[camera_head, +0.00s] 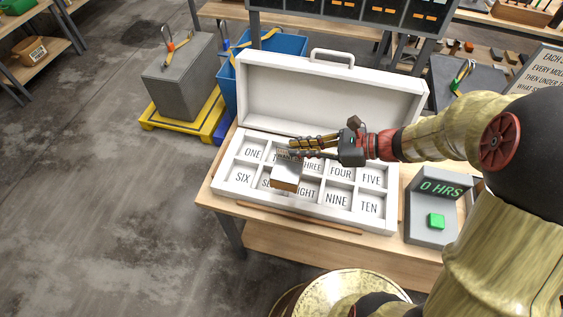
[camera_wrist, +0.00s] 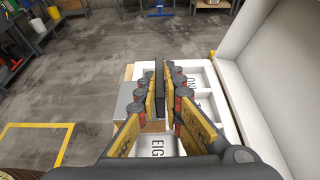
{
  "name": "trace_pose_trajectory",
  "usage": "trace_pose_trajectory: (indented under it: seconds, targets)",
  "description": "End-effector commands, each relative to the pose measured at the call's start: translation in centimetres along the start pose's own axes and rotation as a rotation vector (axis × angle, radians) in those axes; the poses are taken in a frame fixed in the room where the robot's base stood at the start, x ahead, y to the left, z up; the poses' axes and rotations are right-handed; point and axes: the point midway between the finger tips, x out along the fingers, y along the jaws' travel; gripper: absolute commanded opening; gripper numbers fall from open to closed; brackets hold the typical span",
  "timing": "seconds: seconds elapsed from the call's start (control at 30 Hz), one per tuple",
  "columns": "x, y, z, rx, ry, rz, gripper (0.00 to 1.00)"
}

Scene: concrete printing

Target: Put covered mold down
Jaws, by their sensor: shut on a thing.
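The covered mold (camera_head: 286,172) is a small block, pale grey on top with a wooden lower part. My gripper (camera_head: 291,149) is shut on it, and its fingers also show in the wrist view (camera_wrist: 165,80). The mold is over the open white case (camera_head: 225,187), whose compartments are labelled ONE to TEN in two rows. It partly hides the labels TWO, SEVEN and EIGHT. I cannot tell whether it touches the case or hangs just above it. In the wrist view the EIGHT label (camera_wrist: 157,148) shows below the fingers.
The case's raised lid (camera_head: 330,95) stands behind my gripper. A grey timer box (camera_head: 432,205) reading 0 HRS with a green button is on the right of the wooden table (camera_head: 300,243). A blue bin (camera_head: 285,47) and a grey block (camera_head: 180,75) stand behind left.

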Motion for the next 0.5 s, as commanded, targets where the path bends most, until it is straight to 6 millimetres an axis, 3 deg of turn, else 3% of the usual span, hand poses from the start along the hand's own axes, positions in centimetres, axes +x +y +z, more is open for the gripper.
trace_pose_trajectory:
  seconds: [0.03, 0.2, 0.5]
  targets:
    - [1.4, -0.3, -0.2, -0.002, -0.001, 0.004, 0.00]
    - [4.4, -1.2, -2.1, 0.000, -0.001, 0.002, 0.00]
    - [6.5, -2.0, -3.1, -0.002, -0.001, -0.002, 0.00]
